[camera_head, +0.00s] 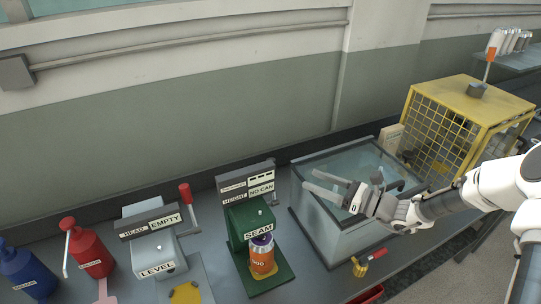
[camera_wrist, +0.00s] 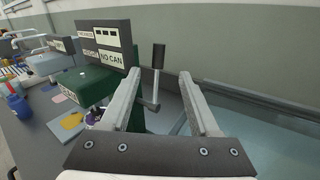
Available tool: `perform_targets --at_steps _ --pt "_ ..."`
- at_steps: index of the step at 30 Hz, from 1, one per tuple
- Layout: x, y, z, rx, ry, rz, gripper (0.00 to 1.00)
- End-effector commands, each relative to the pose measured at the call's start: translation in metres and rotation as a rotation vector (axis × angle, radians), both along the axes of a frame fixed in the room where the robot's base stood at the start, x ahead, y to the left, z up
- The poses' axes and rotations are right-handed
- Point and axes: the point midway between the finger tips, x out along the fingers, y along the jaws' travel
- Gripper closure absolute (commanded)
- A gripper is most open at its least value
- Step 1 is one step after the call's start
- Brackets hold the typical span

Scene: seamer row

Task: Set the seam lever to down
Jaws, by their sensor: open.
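The green seamer (camera_head: 240,218) stands on the bench with a SEAM label and a display reading HEIGHT and NO CAN; it also shows in the wrist view (camera_wrist: 88,84). Its seam lever has a black grip (camera_wrist: 158,57) pointing up on a thin metal rod at the machine's right side. I cannot make the lever out clearly in the head view. My gripper (camera_head: 308,181) is open and empty, right of the seamer above the glass-walled tank. In the wrist view the lever shows between the two fingertips (camera_wrist: 161,73), apparently beyond them and not gripped.
An orange can (camera_head: 263,257) stands at the seamer's front. A grey machine labelled LEVEL (camera_head: 155,250), with a red-knobbed lever, is to the left. The glass-walled tank (camera_head: 322,238) lies below my gripper.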

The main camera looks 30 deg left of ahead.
Motion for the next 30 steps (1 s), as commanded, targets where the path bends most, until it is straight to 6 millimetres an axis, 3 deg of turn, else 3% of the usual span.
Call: perform_targets --at_steps 21,30 --pt "0.011 0.141 0.002 -0.002 -0.003 0.005 0.38" --pt "0.015 0.168 0.001 -0.002 -0.004 0.003 0.38"
